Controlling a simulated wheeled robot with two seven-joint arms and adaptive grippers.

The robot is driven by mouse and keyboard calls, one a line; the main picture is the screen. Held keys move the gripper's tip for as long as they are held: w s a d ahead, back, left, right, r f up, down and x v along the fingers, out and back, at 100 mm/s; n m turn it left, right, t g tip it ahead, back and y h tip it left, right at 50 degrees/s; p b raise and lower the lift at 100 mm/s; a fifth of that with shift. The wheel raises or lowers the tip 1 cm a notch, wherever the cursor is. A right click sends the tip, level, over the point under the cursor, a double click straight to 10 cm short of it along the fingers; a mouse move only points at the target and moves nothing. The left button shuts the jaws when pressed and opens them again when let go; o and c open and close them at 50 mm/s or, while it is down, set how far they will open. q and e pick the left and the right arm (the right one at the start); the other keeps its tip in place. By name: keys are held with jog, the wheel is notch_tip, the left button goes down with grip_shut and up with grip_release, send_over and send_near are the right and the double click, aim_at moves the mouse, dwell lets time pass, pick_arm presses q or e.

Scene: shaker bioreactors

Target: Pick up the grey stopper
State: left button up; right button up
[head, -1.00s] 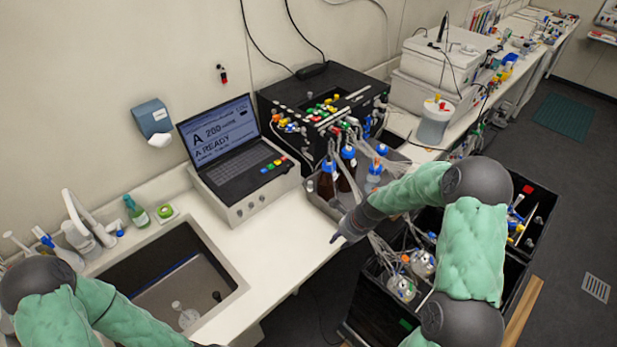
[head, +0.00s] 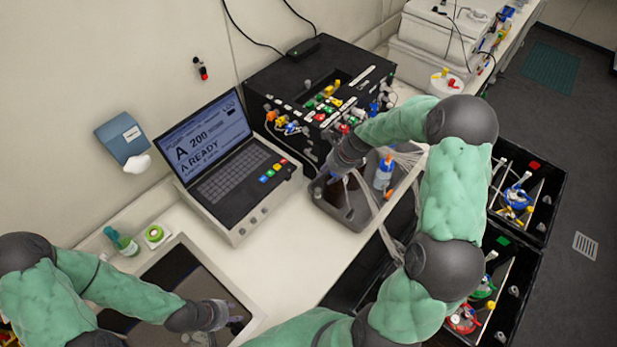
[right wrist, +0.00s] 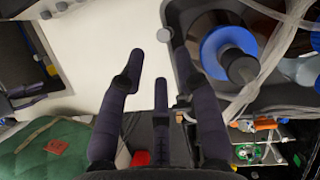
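A small dark piece (head: 236,320), which may be the grey stopper, shows inside the sink (head: 176,262) in the head view. My left gripper (head: 217,314) is over the sink just left of it; its fingers are too small to read. In the right wrist view a dark grey plug (right wrist: 240,66) sits in a blue ring cap (right wrist: 228,50). I cannot tell which one is the grey stopper. My right gripper (right wrist: 158,72) is open and empty, with the blue cap just right of its fingers. In the head view it is over the grey bottle tray (head: 348,212).
The laptop-like console (head: 228,165) stands left of the tray. The black rack (head: 320,100) stands behind. The white counter (head: 262,262) is clear in front of the console.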

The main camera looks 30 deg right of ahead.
send_over(318, 189)
jog(key=s, duration=0.1)
notch_tip(318, 189, down, 5)
jog(key=shift+s+d+f, duration=0.35)
jog(key=shift+f, duration=0.15)
jog(key=x, duration=0.2)
jog(key=p+x, duration=0.1)
jog(key=x, duration=0.1)
jog(key=shift+d+f, duration=0.1)
jog(key=shift+d, duration=0.2)
jog(key=c, duration=0.5)
